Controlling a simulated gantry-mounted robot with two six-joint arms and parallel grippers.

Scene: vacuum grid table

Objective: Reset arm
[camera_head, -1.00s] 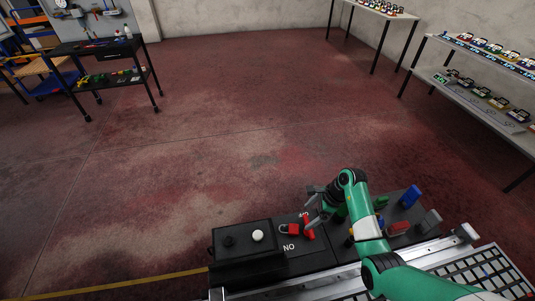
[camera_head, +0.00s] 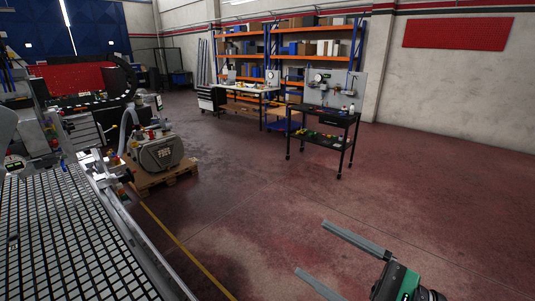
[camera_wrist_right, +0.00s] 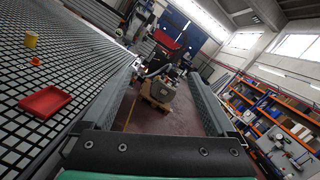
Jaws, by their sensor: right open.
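My right gripper (camera_head: 310,246) is in the lower right of the head view, with its two long grey fingers wide apart and pointing left. Nothing is between the fingers, and behind them is bare red floor. The right wrist view also shows the open, empty fingers (camera_wrist_right: 166,70). The grid table (camera_head: 65,235) fills the lower left of the head view, apart from the gripper. In the right wrist view a red tray (camera_wrist_right: 45,102), a small red piece (camera_wrist_right: 35,61) and a yellow cylinder (camera_wrist_right: 31,40) lie on the grid. My left gripper is not in view.
A vacuum pump (camera_head: 160,152) stands on a wooden pallet (camera_head: 168,180) beyond the table. A black cart (camera_head: 325,117) and orange shelving (camera_head: 290,45) are farther back. The floor between the table and the cart is clear.

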